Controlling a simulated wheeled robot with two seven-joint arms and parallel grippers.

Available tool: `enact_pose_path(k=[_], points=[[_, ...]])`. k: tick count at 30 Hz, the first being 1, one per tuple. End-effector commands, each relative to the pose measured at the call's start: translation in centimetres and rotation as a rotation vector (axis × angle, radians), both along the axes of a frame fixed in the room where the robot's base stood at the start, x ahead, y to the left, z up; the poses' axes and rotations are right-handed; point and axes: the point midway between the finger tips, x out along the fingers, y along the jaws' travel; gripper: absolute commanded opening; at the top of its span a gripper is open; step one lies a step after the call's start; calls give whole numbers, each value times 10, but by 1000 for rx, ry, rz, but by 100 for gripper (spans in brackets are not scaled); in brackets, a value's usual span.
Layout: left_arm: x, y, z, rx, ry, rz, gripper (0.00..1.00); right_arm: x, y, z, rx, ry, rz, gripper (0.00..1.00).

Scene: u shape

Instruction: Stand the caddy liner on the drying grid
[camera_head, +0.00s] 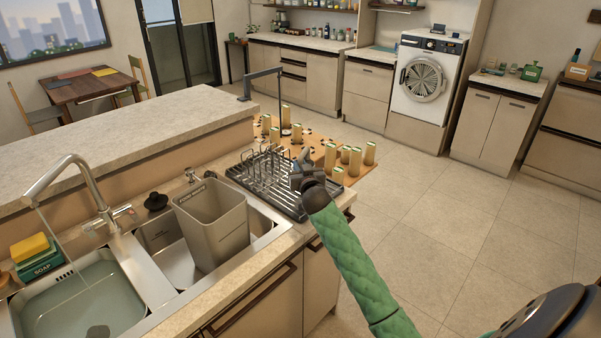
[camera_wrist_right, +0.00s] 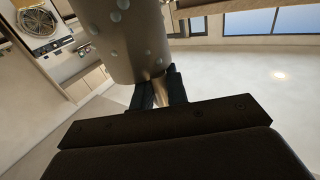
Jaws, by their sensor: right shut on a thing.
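My right gripper (camera_head: 300,176) is over the right part of the black drying grid (camera_head: 262,186), which lies on the counter beside the sink. My left gripper is not in view.
A tall grey bin (camera_head: 213,226) stands in the right sink basin. The left basin holds water (camera_head: 80,300) under a running tap (camera_head: 75,180). Several beige cylinders (camera_head: 330,157) stand on a wooden surface behind the grid. A raised counter (camera_head: 120,140) runs behind the sink.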

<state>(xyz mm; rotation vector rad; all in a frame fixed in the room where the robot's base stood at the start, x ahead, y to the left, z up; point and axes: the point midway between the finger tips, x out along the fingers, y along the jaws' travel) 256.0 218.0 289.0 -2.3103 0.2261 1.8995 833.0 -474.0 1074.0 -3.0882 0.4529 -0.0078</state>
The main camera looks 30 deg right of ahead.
Motion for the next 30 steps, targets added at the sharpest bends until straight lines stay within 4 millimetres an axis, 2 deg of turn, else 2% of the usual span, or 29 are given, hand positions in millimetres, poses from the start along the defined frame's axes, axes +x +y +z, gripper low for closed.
enact_pose_path(k=[9,22,23,25,30], points=[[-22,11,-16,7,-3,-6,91,-1,0,-28,2,3,0,0],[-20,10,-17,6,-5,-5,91,-1,0,-34,2,2,0,0],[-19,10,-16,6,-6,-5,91,-1,0,-33,1,2,0,21],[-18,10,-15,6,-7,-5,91,-1,0,-33,1,2,0,35],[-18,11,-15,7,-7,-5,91,-1,0,-33,1,2,0,37]])
